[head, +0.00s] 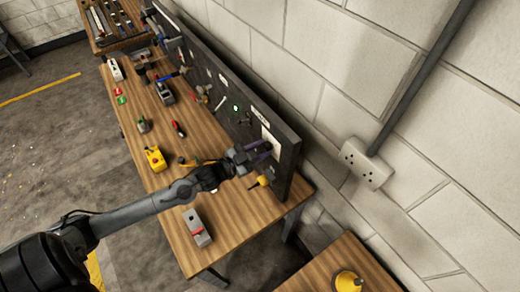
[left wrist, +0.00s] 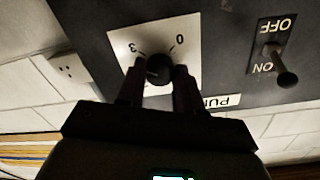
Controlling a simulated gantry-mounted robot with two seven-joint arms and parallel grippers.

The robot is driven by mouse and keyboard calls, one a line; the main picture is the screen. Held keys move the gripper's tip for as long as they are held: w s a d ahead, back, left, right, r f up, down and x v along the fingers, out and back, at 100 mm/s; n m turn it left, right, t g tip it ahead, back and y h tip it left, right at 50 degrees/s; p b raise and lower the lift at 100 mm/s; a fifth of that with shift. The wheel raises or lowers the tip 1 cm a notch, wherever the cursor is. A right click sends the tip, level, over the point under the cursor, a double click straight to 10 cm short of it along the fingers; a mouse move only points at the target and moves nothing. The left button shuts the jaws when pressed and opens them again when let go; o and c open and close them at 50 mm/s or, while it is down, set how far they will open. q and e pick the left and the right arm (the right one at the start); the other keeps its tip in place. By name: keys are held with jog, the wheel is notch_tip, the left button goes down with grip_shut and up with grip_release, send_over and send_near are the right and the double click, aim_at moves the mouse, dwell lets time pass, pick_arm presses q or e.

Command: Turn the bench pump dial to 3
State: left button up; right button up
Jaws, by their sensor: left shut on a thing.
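The pump dial (left wrist: 158,70) is a round black knob on a white plate (left wrist: 190,75). The plate shows upside down in the left wrist view, with a 3 at its upper left and a 0 at its upper right. My left gripper (left wrist: 158,82) is shut on the knob, one finger on each side. Which mark the knob points to, I cannot tell. In the head view my left gripper (head: 258,153) is at the near end of the dark upright panel (head: 289,150), hiding the knob. My right gripper is not in view.
A switch lever (left wrist: 287,78) marked ON and OFF sits beside the dial. The wooden bench (head: 250,212) holds a grey block with a red part (head: 197,228), a yellow device (head: 156,158) and a screwdriver (head: 179,129). A wall socket (head: 366,164) is to the right.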

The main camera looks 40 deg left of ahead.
pick_arm(q)
jog(key=shift+m, duration=1.5)
jog(key=o, duration=1)
jog(key=shift+o, duration=0.2)
jog(key=shift+s, duration=0.1)
jog(key=b+v, duration=0.1)
jog(key=v, duration=0.9)
jog(key=shift+s, duration=0.3)
jog(key=shift+a+r, duration=0.1)
jog(key=shift+r, duration=0.05)
